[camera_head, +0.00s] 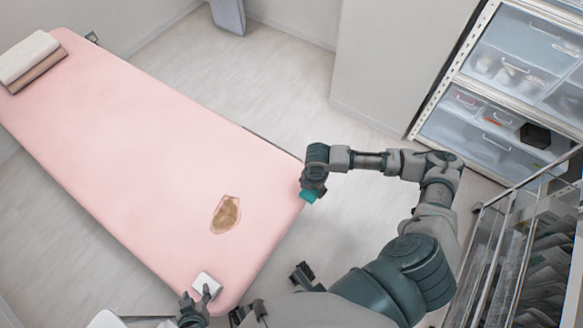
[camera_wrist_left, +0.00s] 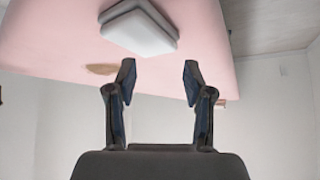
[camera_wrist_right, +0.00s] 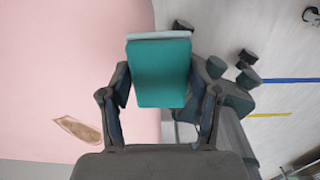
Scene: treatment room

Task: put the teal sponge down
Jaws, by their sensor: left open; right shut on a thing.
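The teal sponge (camera_wrist_right: 160,75) is held between the fingers of my right gripper (camera_wrist_right: 162,85), which is shut on it. A pale layer shows along its far edge. In the head view the sponge (camera_head: 308,196) shows just below my right gripper (camera_head: 312,186), at the right edge of the pink bed (camera_head: 150,130). My left gripper (camera_wrist_left: 157,75) is open and empty. In the head view my left gripper (camera_head: 203,296) is at the bed's near end, beside a white block-like item (camera_head: 207,285). That item (camera_wrist_left: 138,30) lies ahead of the open fingers in the left wrist view.
A brown stain (camera_head: 226,214) with a pale rim lies on the bed. Folded towels (camera_head: 28,58) rest at its far left end. A shelf with clear drawers (camera_head: 510,70) and a wire rack (camera_head: 530,250) stand at the right. The bed's middle is clear.

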